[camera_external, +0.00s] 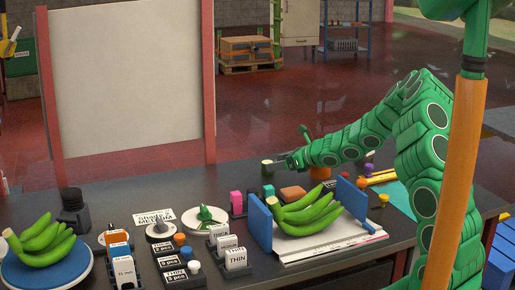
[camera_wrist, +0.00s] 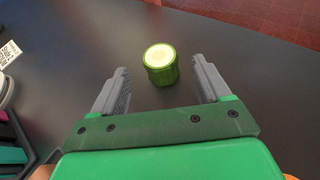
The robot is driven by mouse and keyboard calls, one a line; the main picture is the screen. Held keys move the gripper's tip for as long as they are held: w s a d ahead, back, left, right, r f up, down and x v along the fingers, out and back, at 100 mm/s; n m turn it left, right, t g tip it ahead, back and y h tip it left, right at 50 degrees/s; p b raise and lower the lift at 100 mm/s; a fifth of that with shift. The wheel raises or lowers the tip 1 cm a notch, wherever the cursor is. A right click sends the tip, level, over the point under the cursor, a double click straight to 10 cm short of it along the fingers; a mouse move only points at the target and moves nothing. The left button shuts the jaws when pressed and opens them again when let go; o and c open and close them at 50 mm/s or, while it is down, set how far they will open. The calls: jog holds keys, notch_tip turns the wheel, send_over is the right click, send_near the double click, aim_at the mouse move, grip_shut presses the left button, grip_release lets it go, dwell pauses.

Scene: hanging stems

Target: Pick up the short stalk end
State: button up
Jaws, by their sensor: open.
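The short stalk end (camera_wrist: 161,74) is a stubby green cylinder with a pale cut top. It stands upright on the dark tabletop in the wrist view, centred just beyond the fingertips. It also shows near the table's far edge in the external view (camera_external: 267,168). My gripper (camera_wrist: 162,77) is open, with one grey finger to each side of the stalk end's line and clear gaps between. In the external view my gripper (camera_external: 284,162) reaches in from the right, close beside the stalk end. I cannot tell its exact height above the table.
A banana bunch (camera_external: 306,212) lies between blue uprights on a white board (camera_external: 335,241). Another bunch (camera_external: 42,240) sits on a blue round plate (camera_external: 45,272) at left. Several small coloured blocks and labelled holders crowd the middle. The tabletop around the stalk end is clear.

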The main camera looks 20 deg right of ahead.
aim_at(268, 162)
jog(key=shift+r+x, duration=0.15)
jog(key=shift+x, duration=1.05)
jog(key=shift+r+x, duration=0.2)
jog(key=shift+x, duration=0.95)
jog(key=shift+w+a, duration=0.1)
jog(key=c, duration=1)
jog(key=shift+r, duration=0.1)
jog(key=shift+c, duration=0.2)
